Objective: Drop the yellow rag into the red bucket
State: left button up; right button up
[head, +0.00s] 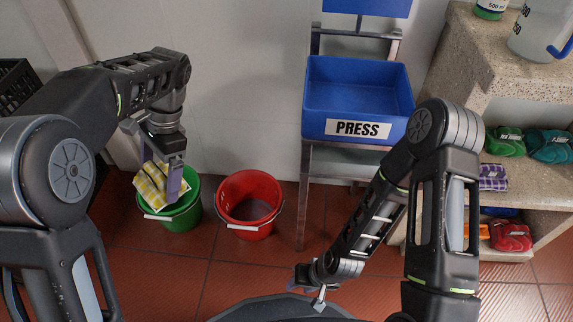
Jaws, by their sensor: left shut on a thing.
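A yellow and white checked rag (156,185) hangs from my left gripper (172,178), which is shut on it. The rag is over the green bucket (185,212); I cannot tell whether it touches the bucket's rim. The red bucket (249,228) stands on the floor just right of the green one, and its visible inside looks empty. My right gripper (318,298) is low at the front centre, away from both buckets. Its fingers are small and partly hidden, so its opening cannot be told.
A blue bin labelled PRESS (357,146) sits on a metal stand right of the buckets. A stone shelf unit (460,70) on the right holds folded coloured cloths and a jug (538,32). Tiled floor in front of the buckets is clear.

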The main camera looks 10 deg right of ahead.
aim_at(252, 220)
jog(key=i+j+z, duration=0.1)
jog(key=z, duration=0.25)
jog(key=i+j+z, duration=0.1)
jog(key=z, duration=0.25)
jog(key=j+z, duration=0.2)
jog(key=z, duration=0.2)
jog(key=i, duration=0.55)
